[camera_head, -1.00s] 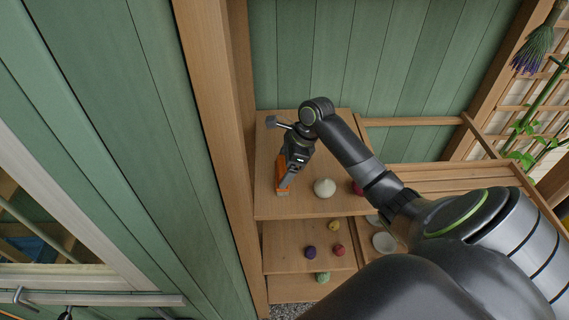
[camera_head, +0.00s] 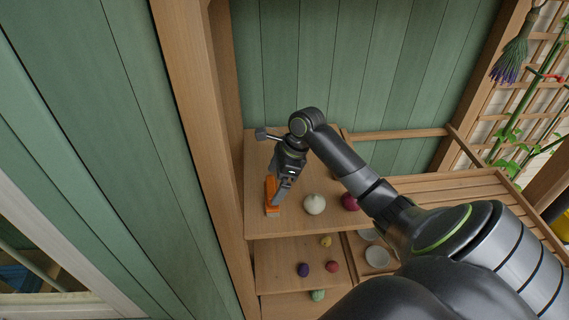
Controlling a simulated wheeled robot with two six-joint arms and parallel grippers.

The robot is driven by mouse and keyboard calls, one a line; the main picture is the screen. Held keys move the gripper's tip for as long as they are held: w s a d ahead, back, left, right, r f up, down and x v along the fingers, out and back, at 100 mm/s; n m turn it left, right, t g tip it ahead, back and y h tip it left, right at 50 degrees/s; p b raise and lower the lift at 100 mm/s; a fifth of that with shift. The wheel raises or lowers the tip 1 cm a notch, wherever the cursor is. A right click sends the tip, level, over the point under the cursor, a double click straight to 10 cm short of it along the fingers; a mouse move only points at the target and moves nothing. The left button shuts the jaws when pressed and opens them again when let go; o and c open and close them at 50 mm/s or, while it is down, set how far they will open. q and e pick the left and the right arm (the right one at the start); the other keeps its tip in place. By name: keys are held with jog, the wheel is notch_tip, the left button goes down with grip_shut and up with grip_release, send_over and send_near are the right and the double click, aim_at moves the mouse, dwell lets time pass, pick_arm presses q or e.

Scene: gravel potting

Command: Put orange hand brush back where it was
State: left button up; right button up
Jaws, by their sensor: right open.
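The orange hand brush (camera_head: 270,196) lies on the top wooden shelf (camera_head: 310,223), near its left side. My right gripper (camera_head: 276,202) is at the brush, with its open fingers pointing down beside it. The gripper partly covers the brush, and I cannot tell whether the fingers touch it. My left gripper is not in view.
A white garlic-like bulb (camera_head: 314,204) and a dark red round thing (camera_head: 350,201) stand right of the brush. Lower shelves hold a yellow (camera_head: 325,241), a purple (camera_head: 303,269), a red (camera_head: 333,266) and a green (camera_head: 317,295) item. A wooden post (camera_head: 195,120) borders the shelf's left.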

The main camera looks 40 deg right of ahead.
jog(key=b+v, duration=0.2)
jog(key=v, duration=0.8)
jog(key=shift+s, duration=0.1)
